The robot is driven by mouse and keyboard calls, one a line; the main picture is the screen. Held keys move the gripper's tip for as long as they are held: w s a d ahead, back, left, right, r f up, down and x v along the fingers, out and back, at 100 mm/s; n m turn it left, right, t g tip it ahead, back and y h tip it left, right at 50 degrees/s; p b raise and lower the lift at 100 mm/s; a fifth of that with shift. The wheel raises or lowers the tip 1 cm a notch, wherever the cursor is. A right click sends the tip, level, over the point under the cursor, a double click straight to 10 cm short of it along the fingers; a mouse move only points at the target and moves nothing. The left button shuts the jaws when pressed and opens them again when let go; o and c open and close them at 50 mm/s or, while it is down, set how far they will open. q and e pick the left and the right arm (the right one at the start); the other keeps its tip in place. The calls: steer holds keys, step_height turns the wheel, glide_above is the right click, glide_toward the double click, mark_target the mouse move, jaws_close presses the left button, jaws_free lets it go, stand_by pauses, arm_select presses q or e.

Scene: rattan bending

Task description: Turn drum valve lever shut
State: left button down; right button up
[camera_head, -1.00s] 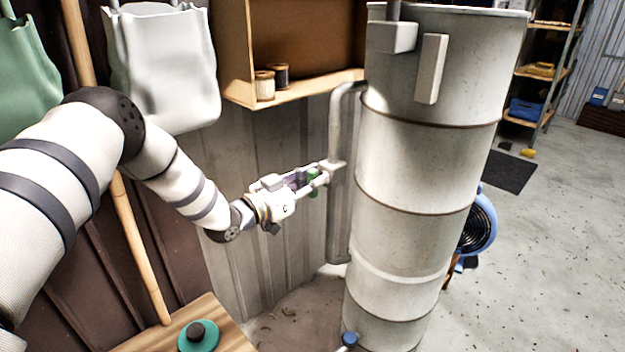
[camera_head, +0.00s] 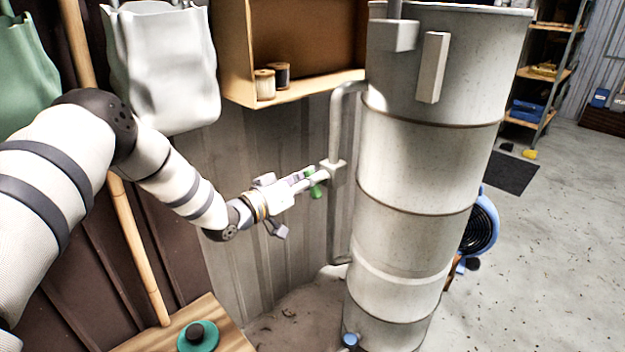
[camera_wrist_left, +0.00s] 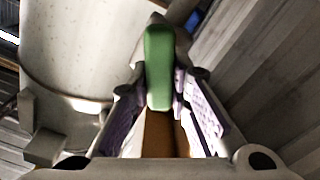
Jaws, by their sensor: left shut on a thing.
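The drum (camera_head: 415,150) is a tall pale cylinder with dark bands. A pale pipe (camera_head: 337,125) runs down its left side, with a valve body (camera_head: 337,172) on it. The valve's green lever (camera_head: 316,191) sticks out at the left of this body. My left gripper (camera_head: 311,179) is at the lever, shut on it. In the left wrist view, the green lever (camera_wrist_left: 159,60) stands between the two purple-padded fingers, with the pale valve part behind it. In the head view the fingers hide part of the lever. My right gripper is not in view.
A wooden shelf box (camera_head: 300,93) with two spools hangs above the gripper. A pale bag (camera_head: 160,75) and a bamboo pole (camera_head: 140,240) are at left. A wooden table (camera_head: 228,325) stands at lower left. The floor at right is mostly clear.

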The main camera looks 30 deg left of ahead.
arm_select(q)
steer(key=n, duration=0.4)
steer(key=f+n+b, duration=0.1)
steer(key=n, duration=0.1)
steer(key=shift+a+n, duration=0.2)
steer(key=shift+n, duration=0.1)
steer(key=n, duration=0.5)
steer(key=shift+f+n+b, duration=0.15)
steer(key=shift+n+b, duration=0.15)
steer(key=shift+b, duration=0.1)
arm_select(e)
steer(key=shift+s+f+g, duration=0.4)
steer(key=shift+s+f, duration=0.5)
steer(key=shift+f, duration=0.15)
arm_select(q)
steer(key=c, duration=1.5)
jaws_free()
steer(key=v, duration=1.2)
